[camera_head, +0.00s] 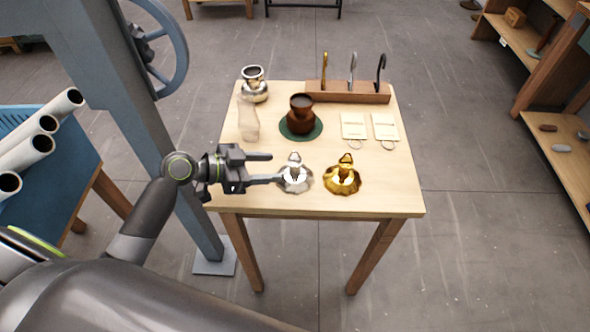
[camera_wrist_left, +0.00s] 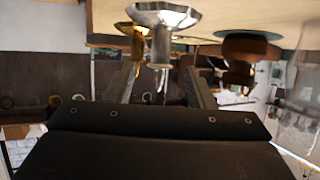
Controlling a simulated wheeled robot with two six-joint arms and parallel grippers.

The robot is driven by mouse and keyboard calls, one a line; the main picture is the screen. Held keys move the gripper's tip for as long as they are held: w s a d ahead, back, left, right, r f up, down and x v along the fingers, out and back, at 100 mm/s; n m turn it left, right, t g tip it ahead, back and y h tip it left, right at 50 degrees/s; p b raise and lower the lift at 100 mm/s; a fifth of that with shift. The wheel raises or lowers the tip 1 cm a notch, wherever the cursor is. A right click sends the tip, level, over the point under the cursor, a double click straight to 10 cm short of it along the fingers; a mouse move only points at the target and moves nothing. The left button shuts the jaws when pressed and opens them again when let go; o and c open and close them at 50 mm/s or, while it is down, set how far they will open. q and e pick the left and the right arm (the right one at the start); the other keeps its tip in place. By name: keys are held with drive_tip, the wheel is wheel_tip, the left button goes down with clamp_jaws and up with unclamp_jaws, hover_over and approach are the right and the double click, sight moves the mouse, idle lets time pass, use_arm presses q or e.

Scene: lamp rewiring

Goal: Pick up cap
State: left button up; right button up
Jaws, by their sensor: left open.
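A silver cap (camera_head: 295,180) with a scalloped, flared rim and a narrow upright top stands near the table's front edge. A gold cap (camera_head: 342,182) of like shape stands just to its right. My left gripper (camera_head: 273,168) is open and reaches in from the left, level with the silver cap; its nearer finger ends at the cap's left side. I cannot tell whether they touch. In the left wrist view, which is turned over, the silver cap (camera_wrist_left: 163,35) shows just beyond the open fingers, with the gold cap (camera_wrist_left: 137,45) behind it. My right gripper is not in view.
A brown pot (camera_head: 298,121) on a green mat (camera_head: 315,132) stands mid-table. Behind are a silver jar (camera_head: 256,90), a clear glass (camera_head: 248,122) and a wooden block (camera_head: 345,94) with three hooks. Two cards (camera_head: 354,127) lie right. The front right corner is clear.

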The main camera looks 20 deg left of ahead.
sight(290, 165)
use_arm(q)
drive_tip(key=shift+p+x, duration=0.3)
drive_tip(key=shift+x, duration=0.95)
drive_tip(key=shift+w+d+p, duration=0.25)
drive_tip(key=shift+w+p, duration=0.05)
drive_tip(key=p+x, duration=0.2)
drive_tip(key=x, duration=0.2)
drive_tip(key=shift+d+r, duration=0.15)
drive_tip(key=shift+w+d+f, duration=0.15)
drive_tip(key=shift+f, duration=0.05)
drive_tip(key=c, duration=0.9)
drive_tip(key=shift+r, duration=0.15)
